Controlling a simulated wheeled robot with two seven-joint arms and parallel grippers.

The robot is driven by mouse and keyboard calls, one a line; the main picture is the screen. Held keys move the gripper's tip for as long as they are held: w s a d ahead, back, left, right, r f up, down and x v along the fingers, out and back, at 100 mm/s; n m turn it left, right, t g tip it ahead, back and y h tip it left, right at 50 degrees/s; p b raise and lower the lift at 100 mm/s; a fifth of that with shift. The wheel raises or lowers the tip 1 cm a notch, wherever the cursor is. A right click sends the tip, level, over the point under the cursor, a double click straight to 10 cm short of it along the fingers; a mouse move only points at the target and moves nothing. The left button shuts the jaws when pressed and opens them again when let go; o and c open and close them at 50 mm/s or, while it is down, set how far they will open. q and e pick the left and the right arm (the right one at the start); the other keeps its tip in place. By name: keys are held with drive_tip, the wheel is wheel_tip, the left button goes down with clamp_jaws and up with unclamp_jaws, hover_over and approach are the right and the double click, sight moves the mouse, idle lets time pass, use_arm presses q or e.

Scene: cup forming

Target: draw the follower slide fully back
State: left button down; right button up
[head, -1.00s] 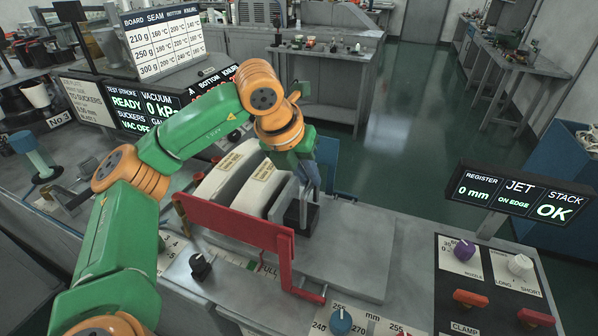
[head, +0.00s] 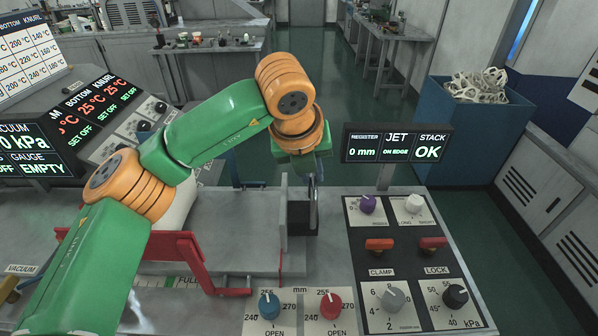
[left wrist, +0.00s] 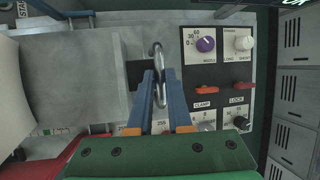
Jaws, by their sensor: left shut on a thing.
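The follower slide is a black block (head: 301,217) with an upright grey plate on its left side, standing at the right end of the grey metal bed (head: 232,215). Its metal loop handle (left wrist: 159,58) shows in the left wrist view. My left gripper (left wrist: 159,78) has its blue fingers closed around the handle, one on each side. In the head view the left gripper (head: 314,184) is above and behind the block, partly hidden by my wrist. The white board stack (head: 178,207) is well to the left of the slide, mostly behind my arm. My right gripper is not in view.
A red bracket (head: 187,262) stands at the front left of the bed. A display (head: 396,147) reads register 0 mm and stack OK. The bed between stack and slide is bare.

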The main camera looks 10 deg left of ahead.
use_arm(q)
drive_tip(key=shift+r, duration=0.1)
drive_tip(key=c, duration=1)
unclamp_jaws()
drive_tip(key=shift+w+d, duration=0.1)
drive_tip(key=shift+o, duration=0.8)
drive_tip(key=shift+d, duration=0.2)
drive_tip(key=b+v, duration=0.2)
drive_tip(key=v, duration=0.5)
